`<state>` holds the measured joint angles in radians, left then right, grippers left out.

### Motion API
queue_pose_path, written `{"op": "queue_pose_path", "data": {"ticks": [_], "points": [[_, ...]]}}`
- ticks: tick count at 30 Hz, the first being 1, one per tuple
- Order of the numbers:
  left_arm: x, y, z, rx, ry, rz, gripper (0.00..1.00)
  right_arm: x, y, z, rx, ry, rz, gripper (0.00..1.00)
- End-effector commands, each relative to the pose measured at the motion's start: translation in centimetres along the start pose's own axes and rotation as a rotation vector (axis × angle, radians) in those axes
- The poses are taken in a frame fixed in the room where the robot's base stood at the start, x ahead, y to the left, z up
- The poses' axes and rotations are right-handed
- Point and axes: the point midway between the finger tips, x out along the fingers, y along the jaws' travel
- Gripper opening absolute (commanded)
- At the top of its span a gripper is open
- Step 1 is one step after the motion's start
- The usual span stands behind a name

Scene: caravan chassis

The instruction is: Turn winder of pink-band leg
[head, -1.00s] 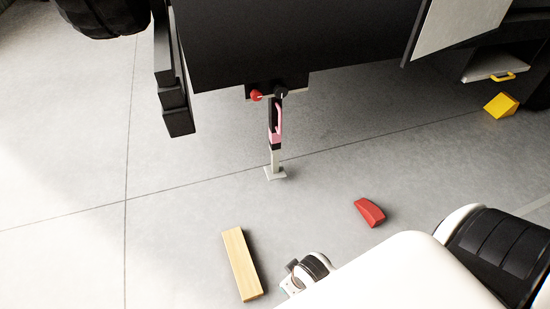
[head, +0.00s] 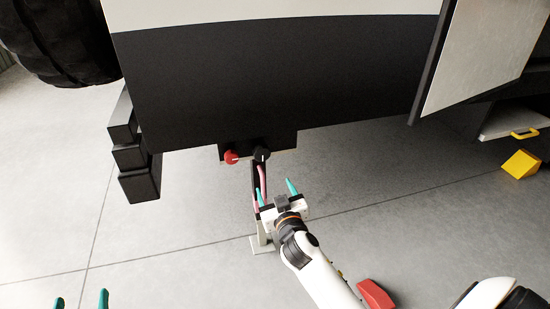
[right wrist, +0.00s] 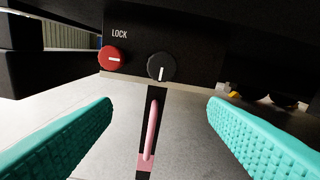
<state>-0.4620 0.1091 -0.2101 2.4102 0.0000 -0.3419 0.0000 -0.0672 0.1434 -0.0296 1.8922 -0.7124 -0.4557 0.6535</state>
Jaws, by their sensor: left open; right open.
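The pink-band leg (head: 264,233) stands on the floor under the dark chassis, partly hidden by my right gripper. In the right wrist view, a pink strip (right wrist: 151,130) runs along the leg. Above it sits a round black knob (right wrist: 161,67), seemingly the winder, its white mark pointing down; it also shows in the head view (head: 262,154). To its left is a red knob (right wrist: 112,59) below the word LOCK, its mark level. My right gripper (head: 275,187) is open, below the knobs and in front of the leg, touching neither knob. My left gripper (head: 81,300) is open and empty at the bottom left.
A red block (head: 375,294) lies on the floor beside my right arm. A yellow wedge (head: 520,164) is at the far right. A black stepped bracket (head: 138,165) hangs left of the knobs, and a pale panel (head: 478,55) hangs at upper right.

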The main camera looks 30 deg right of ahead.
Motion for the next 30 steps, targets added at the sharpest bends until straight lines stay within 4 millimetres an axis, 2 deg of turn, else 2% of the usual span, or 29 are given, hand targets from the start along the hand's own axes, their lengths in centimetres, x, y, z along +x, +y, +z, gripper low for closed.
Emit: {"op": "queue_pose_path", "data": {"ticks": [3,8,15,21,25,30], "points": [[-0.3,-0.1,1.8,0.000,-0.084,-0.004,0.59,0.9,0.0,1.3,0.005,-0.063,0.001,0.68],[-0.3,-0.3,2.9,-0.002,-0.149,-0.007,0.59,2.8,-0.1,1.7,0.004,-0.069,0.001,0.68],[-0.8,-0.7,5.7,-0.009,-0.348,-0.018,0.59,7.7,-0.1,1.8,0.002,-0.065,-0.001,0.68],[-1.9,-1.1,8.0,-0.016,-0.521,-0.027,0.59,10.9,-0.1,2.0,0.004,-0.063,0.001,0.68],[-2.5,-1.2,9.0,-0.018,-0.589,-0.029,0.59,12.0,-0.1,2.1,0.005,-0.062,0.002,0.68],[-2.7,-1.2,9.4,-0.020,-0.621,-0.031,0.59,12.6,-0.1,2.2,0.005,-0.061,0.001,0.68]]}}
